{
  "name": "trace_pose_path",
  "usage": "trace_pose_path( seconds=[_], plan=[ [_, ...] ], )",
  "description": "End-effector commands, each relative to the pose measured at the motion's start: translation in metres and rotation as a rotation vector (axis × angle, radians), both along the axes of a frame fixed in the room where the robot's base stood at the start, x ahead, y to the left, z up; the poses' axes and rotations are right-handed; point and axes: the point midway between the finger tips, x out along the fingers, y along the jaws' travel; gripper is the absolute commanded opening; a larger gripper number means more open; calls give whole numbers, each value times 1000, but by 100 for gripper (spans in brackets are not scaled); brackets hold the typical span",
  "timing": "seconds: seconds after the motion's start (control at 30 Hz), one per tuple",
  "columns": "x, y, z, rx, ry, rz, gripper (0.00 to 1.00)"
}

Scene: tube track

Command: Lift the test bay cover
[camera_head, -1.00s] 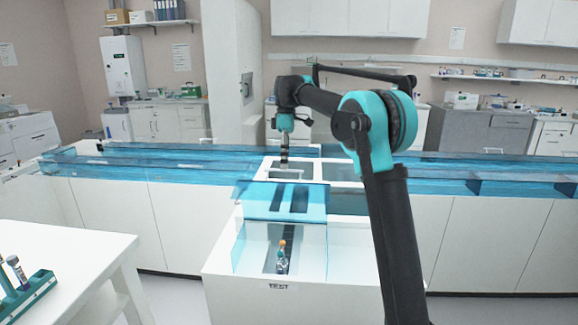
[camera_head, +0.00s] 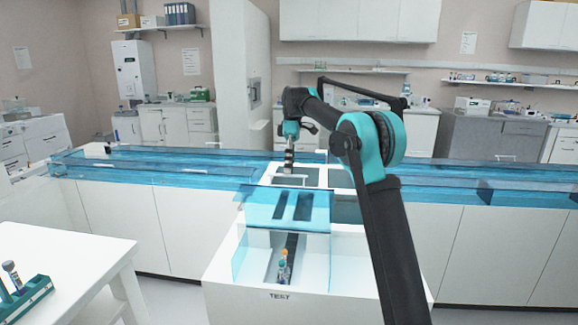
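The test bay cover (camera_head: 260,207) is a clear blue panel over the back of the white bay (camera_head: 225,278) marked TEST. Inside the bay stands a tube with an orange cap (camera_head: 283,263), seen through clear blue walls. My gripper (camera_head: 290,168) points down above the white-framed opening behind the cover, apart from the cover as far as I can tell. The fingers are small and dark, so I cannot tell whether they are open or shut.
A long blue-covered track (camera_head: 150,163) runs left and right behind the bay. A white table (camera_head: 75,250) at the lower left carries a green rack (camera_head: 25,295) with tubes. Floor shows between table and bay.

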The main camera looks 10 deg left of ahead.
Motion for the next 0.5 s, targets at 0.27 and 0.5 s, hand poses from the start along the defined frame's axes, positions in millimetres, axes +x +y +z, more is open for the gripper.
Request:
trace_pose_path(
  seconds=[0.27,0.5],
  plan=[
    [8,-2,-12,-5,-18,-6,31],
    [6,-1,-10,-5,-14,-4,31]
  ],
)
